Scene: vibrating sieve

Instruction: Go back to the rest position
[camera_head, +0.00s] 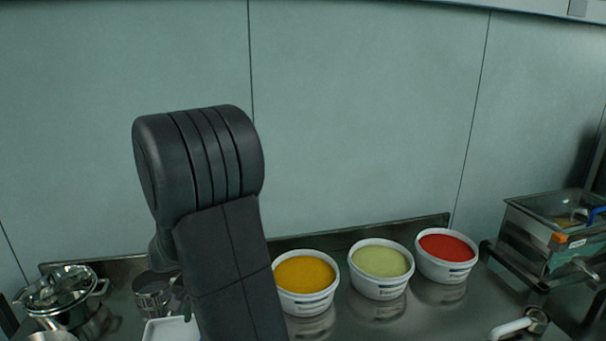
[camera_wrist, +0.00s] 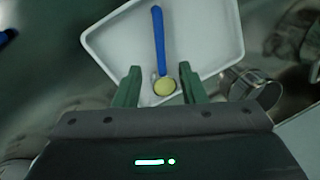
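In the wrist view, my gripper (camera_wrist: 160,69) shows two green fingers spread apart, with clear gaps on both sides of the spoon's end. A spoon with a blue handle (camera_wrist: 158,38) lies in a white tray (camera_wrist: 215,50), its round end filled with something yellow (camera_wrist: 164,86). That end appears between the fingers, and neither finger visibly touches it. In the head view, my dark arm covers the middle left and hides most of my gripper. Part of the white tray (camera_head: 170,330) shows left of the arm.
Tubs of yellow (camera_head: 306,302), pale green (camera_head: 380,289) and red (camera_head: 446,272) contents stand on the steel counter. A lidded pot (camera_head: 62,300) and a small metal cup (camera_head: 153,301) are left. A metal sieve machine (camera_head: 552,235) is at right. The wall behind is bare.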

